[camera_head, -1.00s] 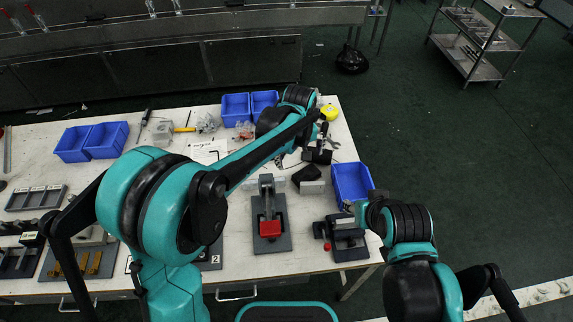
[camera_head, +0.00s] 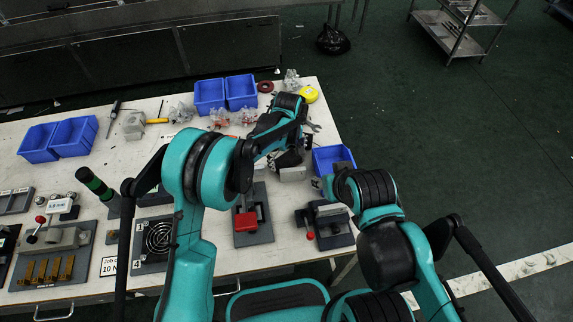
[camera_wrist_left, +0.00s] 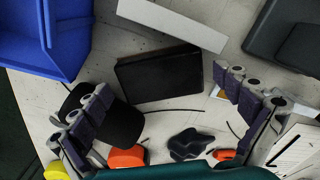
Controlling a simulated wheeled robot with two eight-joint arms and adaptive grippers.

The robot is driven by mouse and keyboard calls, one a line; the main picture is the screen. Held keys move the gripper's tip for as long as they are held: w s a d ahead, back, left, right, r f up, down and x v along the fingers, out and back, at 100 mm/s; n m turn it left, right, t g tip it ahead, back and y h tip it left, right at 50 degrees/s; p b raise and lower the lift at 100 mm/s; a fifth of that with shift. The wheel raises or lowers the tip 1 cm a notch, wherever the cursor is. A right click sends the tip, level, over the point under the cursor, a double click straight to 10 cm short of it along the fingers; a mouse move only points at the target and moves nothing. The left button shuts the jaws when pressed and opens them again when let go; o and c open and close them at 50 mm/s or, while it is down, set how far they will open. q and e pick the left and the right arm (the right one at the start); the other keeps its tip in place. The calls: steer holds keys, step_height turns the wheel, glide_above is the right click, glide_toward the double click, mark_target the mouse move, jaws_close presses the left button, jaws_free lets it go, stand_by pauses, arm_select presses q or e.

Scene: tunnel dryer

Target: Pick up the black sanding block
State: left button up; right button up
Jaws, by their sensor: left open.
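The black sanding block (camera_wrist_left: 160,75), a dark rectangular block, lies on the table in the left wrist view, beside a pale grey bar (camera_wrist_left: 172,22). My left gripper (camera_wrist_left: 163,84) is open, with one finger on each side of the block and nothing held. In the head view my left gripper (camera_head: 288,150) is over the block's place just behind the grey bar (camera_head: 292,174), and the arm hides most of the block. My right gripper (camera_head: 323,186) is mostly hidden by its own arm, near the small black vise; its fingers cannot be made out.
A rounded black object (camera_wrist_left: 112,121) lies close to the left finger in the wrist view. An orange piece (camera_wrist_left: 127,157) and a dark lobed knob (camera_wrist_left: 190,144) are nearby. A blue bin (camera_head: 322,152) stands to the right, and a red-topped fixture (camera_head: 247,222) in front.

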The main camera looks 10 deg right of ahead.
mark_target(287, 160)
arm_select(q)
steer(key=shift+f, duration=0.3)
steer(key=shift+r, duration=0.1)
steer(key=shift+c, duration=0.3)
steer(key=c, duration=1.1)
step_height(287, 160, up, 10)
steer(key=p, duration=0.3)
steer(key=shift+p, duration=0.3)
